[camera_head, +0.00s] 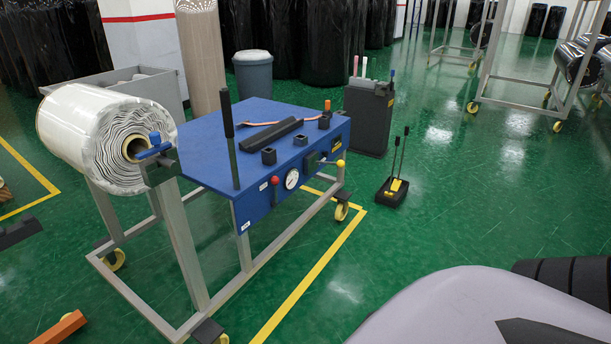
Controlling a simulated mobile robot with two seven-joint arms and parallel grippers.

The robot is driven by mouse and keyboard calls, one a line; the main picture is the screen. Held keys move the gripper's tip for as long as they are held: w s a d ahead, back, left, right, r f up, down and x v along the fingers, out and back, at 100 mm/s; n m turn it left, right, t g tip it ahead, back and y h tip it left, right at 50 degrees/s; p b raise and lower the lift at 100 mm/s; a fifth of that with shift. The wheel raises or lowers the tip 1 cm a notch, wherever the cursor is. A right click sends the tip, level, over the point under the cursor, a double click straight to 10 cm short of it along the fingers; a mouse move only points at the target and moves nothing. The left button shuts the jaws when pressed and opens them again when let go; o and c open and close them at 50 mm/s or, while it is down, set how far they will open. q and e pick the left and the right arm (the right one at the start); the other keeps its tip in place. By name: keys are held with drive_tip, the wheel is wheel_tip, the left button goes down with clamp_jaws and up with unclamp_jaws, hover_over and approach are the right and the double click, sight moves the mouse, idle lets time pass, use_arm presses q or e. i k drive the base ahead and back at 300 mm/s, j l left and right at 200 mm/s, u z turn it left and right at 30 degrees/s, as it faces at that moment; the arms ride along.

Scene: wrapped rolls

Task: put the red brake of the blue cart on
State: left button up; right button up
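The blue cart (228,150) stands left of centre, a blue top on a grey metal frame with yellow-wheeled casters. On its front panel a small red knob (275,180) sits left of a round white gauge (292,179). I cannot tell for certain if this knob is the red brake. A yellow knob (340,163) is at the panel's right end. An upright black lever (229,135) rises at the cart's left front corner. Neither of my grippers can be made out in this view.
A wrapped white roll (105,140) sits on a stand left of the cart. A black box with two levers (392,190) and a dark bin (368,120) are to its right. An orange bar (62,327) lies lower left. Green floor is open at right.

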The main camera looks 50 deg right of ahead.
sight(275, 179)
drive_tip(key=l+z, duration=0.1)
drive_tip(key=z, duration=1.2)
drive_tip(key=i+l+u, duration=0.25)
drive_tip(key=i+l, duration=0.65)
drive_tip(key=i, duration=0.4)
drive_tip(key=i+l+u, duration=0.25)
drive_tip(key=i+l, duration=0.9)
